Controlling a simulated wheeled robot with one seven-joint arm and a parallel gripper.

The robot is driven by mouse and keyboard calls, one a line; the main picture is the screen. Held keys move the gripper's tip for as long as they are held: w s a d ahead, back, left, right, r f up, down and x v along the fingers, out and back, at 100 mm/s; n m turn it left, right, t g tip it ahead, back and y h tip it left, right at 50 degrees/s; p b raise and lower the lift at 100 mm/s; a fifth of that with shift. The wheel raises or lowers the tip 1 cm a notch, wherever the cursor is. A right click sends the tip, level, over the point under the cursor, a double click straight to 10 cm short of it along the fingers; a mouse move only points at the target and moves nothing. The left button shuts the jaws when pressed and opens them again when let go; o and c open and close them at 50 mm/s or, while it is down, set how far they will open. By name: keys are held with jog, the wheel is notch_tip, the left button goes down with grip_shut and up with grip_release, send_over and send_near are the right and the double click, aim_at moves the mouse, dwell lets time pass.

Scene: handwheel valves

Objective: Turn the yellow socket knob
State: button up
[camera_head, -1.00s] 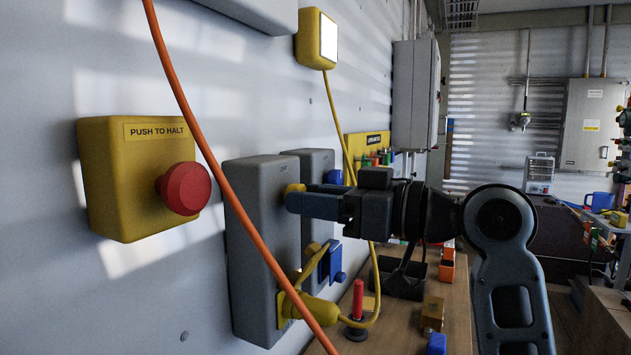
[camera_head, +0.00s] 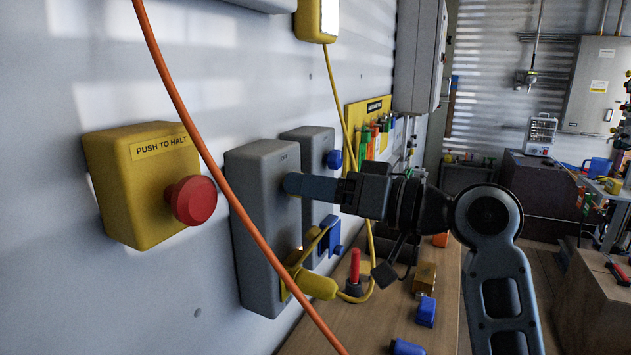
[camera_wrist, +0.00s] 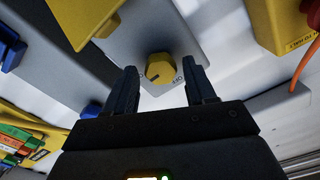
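The yellow socket knob (camera_wrist: 160,70) sits on the face of the grey socket box (camera_head: 262,165). In the wrist view it lies ahead of and between the two fingertips, with a dark line across its face. My gripper (camera_wrist: 163,82) is open, one finger on each side of the knob; I cannot tell whether either touches it. In the head view my gripper (camera_head: 290,185) is at the upper part of the box and hides the knob.
A yellow plug (camera_head: 318,286) sits low on the same box. A second grey box with a blue knob (camera_head: 334,160) stands just behind. A yellow halt box with a red button (camera_head: 192,200) is left. An orange cable (camera_head: 215,172) hangs in front.

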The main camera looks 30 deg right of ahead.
jog(key=shift+o, duration=0.5)
jog(key=shift+s, duration=0.1)
jog(key=shift+v, duration=2.95)
jog(key=shift+d, duration=0.1)
jog(key=b+v, duration=0.2)
jog(key=v, duration=0.5)
jog(key=shift+s+d, duration=0.2)
jog(key=shift+s, duration=0.1)
